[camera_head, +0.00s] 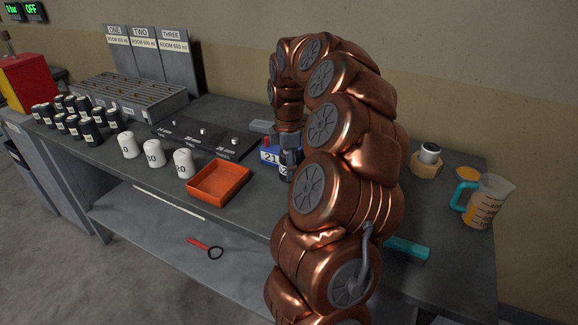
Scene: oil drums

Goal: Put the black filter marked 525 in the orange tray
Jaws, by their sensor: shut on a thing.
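The orange tray (218,182) sits empty near the front edge of the bench. My copper-coloured arm arches down to the bench, and my gripper (290,160) is to the right of the tray, beside a blue block marked 21 (269,156). It is shut on a dark thing with a white label (285,172), which looks like a black filter; only part of a digit shows, and my arm hides the rest. Several other black filters (73,125) with white labels stand in a group at the left. Their numbers are too small to read.
Three white filters (153,153) stand left of the tray. A dark panel (203,138) with knobs lies behind them, and a grey rack (130,97) is farther back. A measuring jug (486,202) stands at the right. A red-handled tool (205,247) lies on the lower shelf.

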